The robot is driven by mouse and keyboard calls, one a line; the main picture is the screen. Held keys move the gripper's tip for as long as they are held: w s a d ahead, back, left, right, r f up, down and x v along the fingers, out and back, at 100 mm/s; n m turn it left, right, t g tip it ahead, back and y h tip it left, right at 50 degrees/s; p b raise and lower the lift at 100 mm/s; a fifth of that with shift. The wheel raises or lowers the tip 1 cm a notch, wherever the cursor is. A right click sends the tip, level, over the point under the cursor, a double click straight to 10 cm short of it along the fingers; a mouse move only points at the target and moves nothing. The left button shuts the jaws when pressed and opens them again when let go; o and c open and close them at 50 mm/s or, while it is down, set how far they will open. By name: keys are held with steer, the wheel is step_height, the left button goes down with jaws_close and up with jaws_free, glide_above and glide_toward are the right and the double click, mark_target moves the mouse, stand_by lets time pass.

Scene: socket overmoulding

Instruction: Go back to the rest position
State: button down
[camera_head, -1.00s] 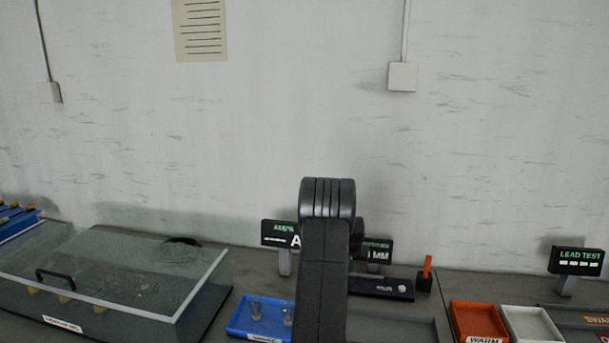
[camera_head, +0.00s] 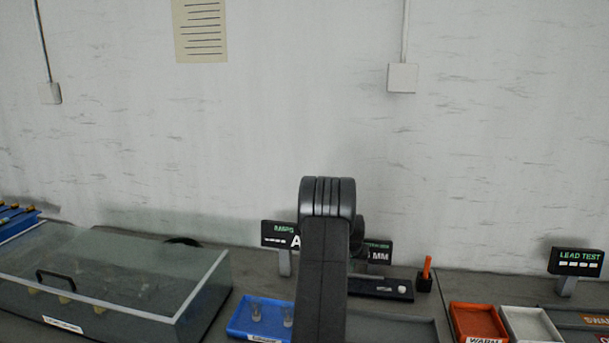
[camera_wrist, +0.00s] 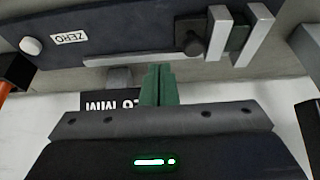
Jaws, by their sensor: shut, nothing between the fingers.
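My gripper (camera_wrist: 158,70) shows in the wrist view with its two green fingers together and nothing between them. The fingers point toward the dark gauge (camera_wrist: 110,30), which has a ZERO label, a white knob and two metal jaws. The fingertips appear close to the gauge's lower edge; I cannot tell whether they touch it. In the head view my arm stands upright in the middle and hides my gripper. The gauge (camera_head: 385,288) shows there partly, right of my arm.
A clear-lidded box (camera_head: 120,275) stands at the left. A blue tray (camera_head: 240,325) holds clear cups beside my arm. An orange tray (camera_head: 477,322), a white tray (camera_head: 530,325) and a LEAD TEST display (camera_head: 577,262) are at the right. The wall behind has free room above.

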step_height(320, 180, down, 5)
steer(key=shift+f+b, duration=0.1)
steer(key=shift+b, duration=0.55)
steer(key=shift+a, duration=0.25)
